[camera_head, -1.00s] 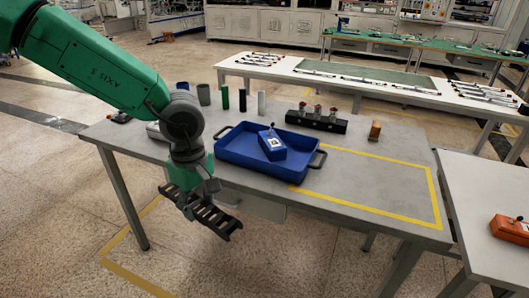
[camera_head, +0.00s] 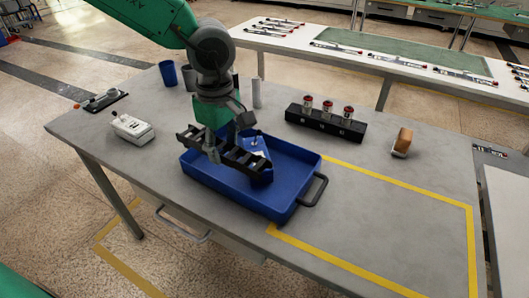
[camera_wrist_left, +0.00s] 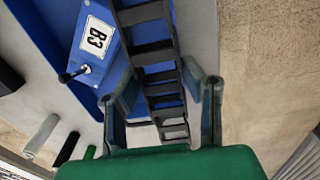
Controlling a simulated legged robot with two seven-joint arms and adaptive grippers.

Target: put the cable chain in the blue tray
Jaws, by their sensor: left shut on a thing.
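The black cable chain (camera_head: 250,163) is held in my left gripper (camera_head: 226,142). The chain lies across the view of the blue tray (camera_head: 228,193), over its left part, with its left end by the tray's rim. In the left wrist view the chain (camera_wrist_left: 152,52) passes between the two fingers of my left gripper (camera_wrist_left: 163,95), with blue tray floor behind it. My right gripper is not in view.
A black holder with red-topped cylinders (camera_head: 326,124) and an orange-brown block (camera_head: 402,141) stand right of the tray. A blue cup (camera_head: 168,73), a white device (camera_head: 132,127) and a grey cylinder (camera_head: 257,93) stand behind or left. The yellow-outlined area (camera_head: 390,215) is clear.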

